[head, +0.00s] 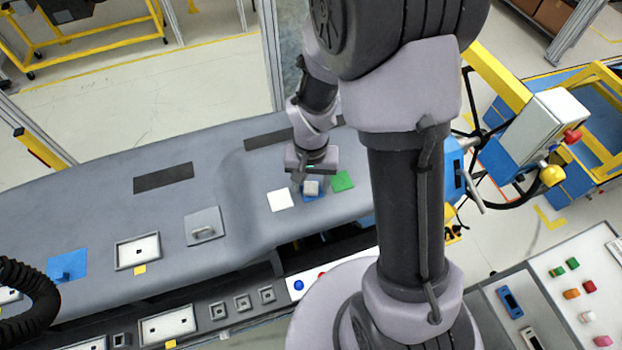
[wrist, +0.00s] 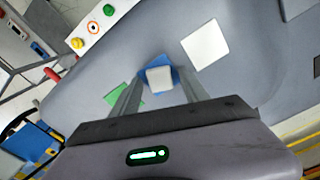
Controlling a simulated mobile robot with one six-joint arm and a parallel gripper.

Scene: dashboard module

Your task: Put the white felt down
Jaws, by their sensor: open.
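A flat white square, which looks like the white felt (head: 280,200), lies on the grey dashboard. It also shows in the wrist view (wrist: 205,45), apart from my gripper. A small whitish block (head: 311,187) sits on a blue square (head: 318,196). In the wrist view the block (wrist: 160,79) lies between my fingers, with the blue square (wrist: 152,67) showing around it. My gripper (wrist: 158,84) is open, its fingers on either side of the block; I see no clear grip. A green square (head: 342,181) lies to the right, partly behind a finger in the wrist view.
The grey dashboard (head: 100,225) has a blue piece (head: 67,264), a grey plate with a handle (head: 204,226) and a framed panel (head: 138,251) to the left. A steering wheel and yellow-framed stand are on the right. Bare surface lies left of the white square.

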